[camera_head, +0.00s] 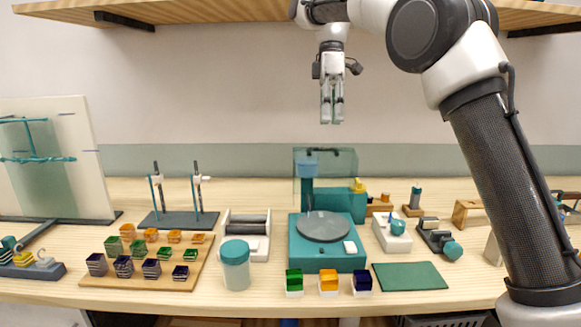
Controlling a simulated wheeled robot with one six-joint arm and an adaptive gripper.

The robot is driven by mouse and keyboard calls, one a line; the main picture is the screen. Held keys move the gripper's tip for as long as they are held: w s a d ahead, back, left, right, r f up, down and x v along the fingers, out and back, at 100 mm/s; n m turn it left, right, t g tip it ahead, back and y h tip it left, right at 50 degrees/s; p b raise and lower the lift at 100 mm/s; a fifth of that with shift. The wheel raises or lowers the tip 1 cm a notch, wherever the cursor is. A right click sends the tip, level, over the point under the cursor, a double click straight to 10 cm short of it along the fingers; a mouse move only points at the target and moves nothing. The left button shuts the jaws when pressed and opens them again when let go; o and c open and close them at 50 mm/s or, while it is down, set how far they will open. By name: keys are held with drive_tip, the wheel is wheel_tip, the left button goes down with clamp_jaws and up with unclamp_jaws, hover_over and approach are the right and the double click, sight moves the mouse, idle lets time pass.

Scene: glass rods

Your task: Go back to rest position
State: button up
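My gripper (332,119) hangs pointing down in the upper middle of the head view, high above the bench and in front of the wall. Its two fingers are close together, with at most a narrow gap. At this size I cannot tell whether they are fully shut. I see nothing held between them. My arm arches from the right side over to the gripper. The teal device with a round grey plate (323,227) stands on the bench below the gripper, well apart from it.
A wooden shelf (220,11) runs along the top, close to my arm. Two thin stands (180,219) rise from a dark base at left. A wooden board (135,277) carries several coloured blocks. A teal-lidded jar (235,265) and a green mat (409,276) lie near the front.

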drive_tip(key=s+d+r+m+t+y, duration=0.1)
drive_tip(key=s+d+m+t, duration=0.3)
drive_tip(key=s+d+m, duration=0.8)
drive_tip(key=s+d+f+m+t, duration=0.2)
drive_tip(key=s+d+f, duration=0.5)
drive_tip(key=s, duration=0.2)
drive_tip(key=s+d+f+m+t+h, duration=0.1)
drive_tip(key=s+d+f+m+t, duration=0.1)
drive_tip(key=s+d+f, duration=0.4)
drive_tip(key=s+d+m, duration=0.1)
drive_tip(key=s, duration=0.3)
drive_tip(key=shift+d+f+m, duration=0.15)
drive_tip(key=shift+f+m, duration=0.15)
drive_tip(key=shift+f, duration=0.05)
